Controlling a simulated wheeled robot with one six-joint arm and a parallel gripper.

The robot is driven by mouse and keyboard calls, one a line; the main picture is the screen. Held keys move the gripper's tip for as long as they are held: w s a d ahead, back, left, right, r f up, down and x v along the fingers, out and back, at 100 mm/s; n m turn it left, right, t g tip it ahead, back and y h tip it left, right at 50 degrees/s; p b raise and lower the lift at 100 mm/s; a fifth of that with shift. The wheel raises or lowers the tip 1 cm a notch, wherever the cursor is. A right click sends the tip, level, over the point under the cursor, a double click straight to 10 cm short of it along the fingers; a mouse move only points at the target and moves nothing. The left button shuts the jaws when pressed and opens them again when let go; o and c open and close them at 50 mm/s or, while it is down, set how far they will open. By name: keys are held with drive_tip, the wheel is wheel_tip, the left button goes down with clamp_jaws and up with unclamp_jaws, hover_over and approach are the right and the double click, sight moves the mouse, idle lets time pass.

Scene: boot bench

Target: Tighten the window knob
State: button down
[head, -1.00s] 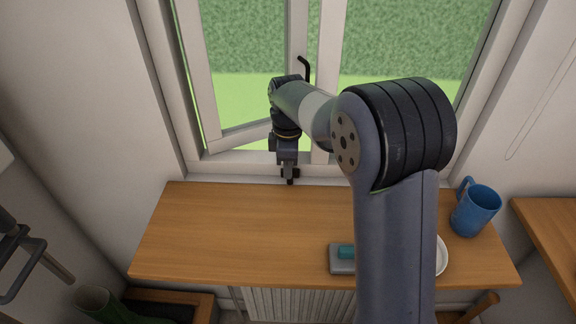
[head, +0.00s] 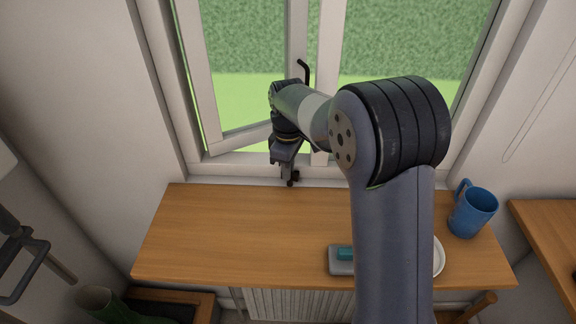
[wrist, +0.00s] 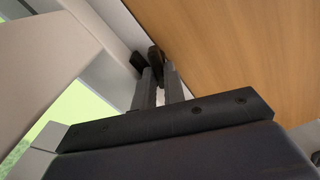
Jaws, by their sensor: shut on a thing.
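My gripper (head: 290,179) reaches down to the window's bottom frame, just above the back edge of the wooden worktop. It also shows in the wrist view (wrist: 148,62), its two grey fingers close together with dark tips. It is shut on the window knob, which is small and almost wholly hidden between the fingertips. The knob's own shape and how far it is turned cannot be made out. The window frame (head: 240,170) is pale; its left sash (head: 238,139) stands ajar. A black window handle (head: 304,68) is on the middle post.
The worktop (head: 210,235) is clear on its left and in the middle. A grey and teal block (head: 342,268) and a white plate (head: 439,257) lie at the front, partly behind my arm. A blue mug (head: 472,211) stands at the right. A green boot (head: 120,308) is below left.

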drive_tip(key=shift+w+m+p, duration=0.1)
drive_tip(key=shift+m+p, duration=0.25)
drive_tip(key=shift+m, duration=1.35)
drive_tip(key=c, duration=1.8)
unclamp_jaws()
drive_tip(key=shift+o, duration=0.2)
wheel_tip(320, 180, up, 11)
